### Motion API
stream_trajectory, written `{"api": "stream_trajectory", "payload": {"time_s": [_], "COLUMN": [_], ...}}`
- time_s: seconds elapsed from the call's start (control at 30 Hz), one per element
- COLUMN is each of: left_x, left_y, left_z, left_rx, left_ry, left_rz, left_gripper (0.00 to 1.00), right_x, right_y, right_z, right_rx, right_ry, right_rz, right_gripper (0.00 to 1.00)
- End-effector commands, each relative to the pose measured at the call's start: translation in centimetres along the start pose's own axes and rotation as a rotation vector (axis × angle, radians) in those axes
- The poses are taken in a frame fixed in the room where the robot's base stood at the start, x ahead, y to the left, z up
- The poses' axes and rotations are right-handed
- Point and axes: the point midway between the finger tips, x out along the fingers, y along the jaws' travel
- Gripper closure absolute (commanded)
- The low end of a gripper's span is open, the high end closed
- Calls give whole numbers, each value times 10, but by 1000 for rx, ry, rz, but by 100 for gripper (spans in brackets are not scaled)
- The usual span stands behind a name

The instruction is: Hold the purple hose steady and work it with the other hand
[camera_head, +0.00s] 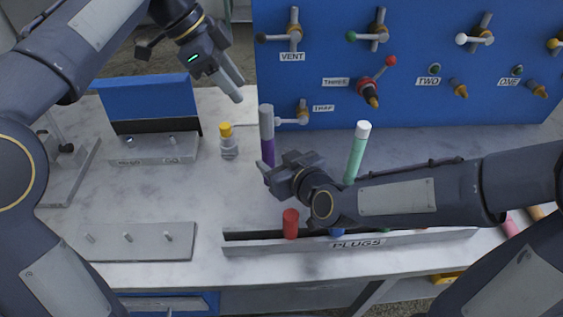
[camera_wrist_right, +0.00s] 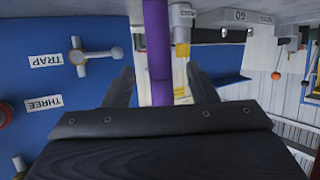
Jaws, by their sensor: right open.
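The purple hose (camera_head: 268,150) stands upright from the bench, with a grey upper end. In the right wrist view the purple hose (camera_wrist_right: 158,50) runs between the two fingers of my right gripper (camera_wrist_right: 160,88), with a gap on either side. My right gripper (camera_head: 268,178) is open, low beside the hose in the head view, and its body hides the hose's lower part. My left gripper (camera_head: 231,86) is up and left of the hose's top, apart from it. Its fingers overlap from this side, so I cannot tell their opening.
A blue valve panel (camera_head: 320,75) stands behind. A green hose (camera_head: 357,150) stands to the right. A yellow-capped fitting (camera_head: 227,140) is left of the purple hose. A PLUGS tray (camera_head: 400,240) with a red plug (camera_head: 291,223) lies in front. The left bench has pegged plates (camera_head: 130,250).

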Motion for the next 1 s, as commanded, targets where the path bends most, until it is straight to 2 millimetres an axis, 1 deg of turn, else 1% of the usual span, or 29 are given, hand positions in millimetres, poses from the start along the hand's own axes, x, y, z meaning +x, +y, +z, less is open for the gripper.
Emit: {"api": "stream_trajectory", "payload": {"time_s": [0.03, 0.2, 0.4, 0.53, 0.77, 0.87, 1.0], "left_x": [0, 0, 0, 0, 0, 0, 0], "left_y": [0, 0, 0, 0, 0, 0, 0], "left_z": [0, 0, 0, 0, 0, 0, 0], "left_rx": [0, 0, 0, 0, 0, 0, 0], "left_ry": [0, 0, 0, 0, 0, 0, 0], "left_rz": [0, 0, 0, 0, 0, 0, 0], "left_gripper": [64, 64, 64, 64, 64, 64, 64], "right_x": [8, 35, 57, 63, 63, 63, 63], "right_y": [0, 0, 0, 0, 0, 0, 0], "right_z": [2, 2, 1, 1, 1, 1, 1], "right_rx": [1, 3, 3, 3, 3, 3, 3], "right_ry": [-5, -4, -2, -2, -2, -2, -2], "right_rz": [-1, -1, -1, -1, -1, -1, -1], "right_gripper": [48, 48, 48, 48, 48, 58, 77]}}
